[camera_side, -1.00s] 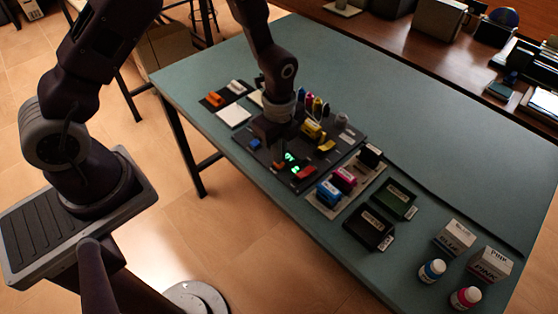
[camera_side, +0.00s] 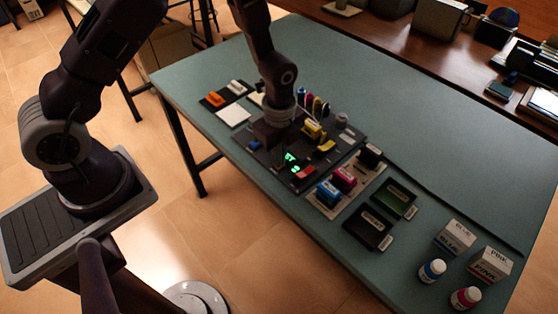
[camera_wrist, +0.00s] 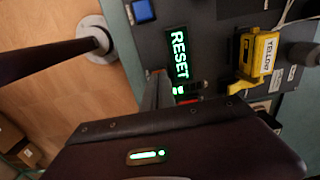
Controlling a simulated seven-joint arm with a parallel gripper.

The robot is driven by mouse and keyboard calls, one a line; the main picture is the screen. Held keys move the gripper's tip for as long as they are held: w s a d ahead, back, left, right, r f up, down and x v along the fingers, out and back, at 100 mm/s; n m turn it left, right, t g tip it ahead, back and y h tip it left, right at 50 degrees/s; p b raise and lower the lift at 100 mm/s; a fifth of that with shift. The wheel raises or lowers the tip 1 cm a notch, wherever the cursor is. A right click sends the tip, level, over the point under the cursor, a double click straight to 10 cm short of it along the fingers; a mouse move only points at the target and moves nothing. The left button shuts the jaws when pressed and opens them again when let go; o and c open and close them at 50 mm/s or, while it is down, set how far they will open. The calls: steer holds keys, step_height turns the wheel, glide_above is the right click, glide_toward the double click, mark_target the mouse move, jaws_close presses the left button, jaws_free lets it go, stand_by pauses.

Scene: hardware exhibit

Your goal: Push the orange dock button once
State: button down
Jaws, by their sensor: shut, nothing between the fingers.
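My gripper (camera_side: 277,152) points down over the dark dock panel (camera_side: 258,158), its fingers shut and empty. In the wrist view the fingers (camera_wrist: 159,89) are at the left edge of the green-lit RESET display (camera_wrist: 179,56), close to the panel. The display also shows in the side view (camera_side: 291,158). A small red-orange patch (camera_wrist: 190,101) shows beside the fingers in the wrist view. Whether the fingertips touch anything is unclear.
A blue block (camera_side: 254,145) and a yellow unit (camera_wrist: 258,55) sit on the panel, with a red piece (camera_side: 304,172) near the display. Blue (camera_side: 328,193) and pink (camera_side: 344,179) units stand to the right. An orange-topped item (camera_side: 215,99) lies farther left. The table's far right (camera_side: 430,150) is clear.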

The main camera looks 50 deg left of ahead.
steer(key=shift+r, duration=3.5)
steer(key=s+a+r+n+t, duration=0.1)
steer(key=s+r+n, duration=0.25)
steer(key=r, duration=0.45)
steer(key=s+a+r+n+t, duration=0.1)
steer(key=s+r+n, duration=0.1)
steer(key=r+n, duration=0.35)
steer(key=s+a+r+n+t, duration=0.1)
steer(key=s+r+n, duration=0.3)
steer(key=s, duration=0.3)
steer(key=s+a+r+n+t, duration=0.1)
steer(key=s+r+n+t, duration=0.1)
steer(key=s+r+n, duration=0.3)
steer(key=s+r, duration=0.1)
steer(key=s, duration=0.2)
steer(key=shift+t, duration=0.3)
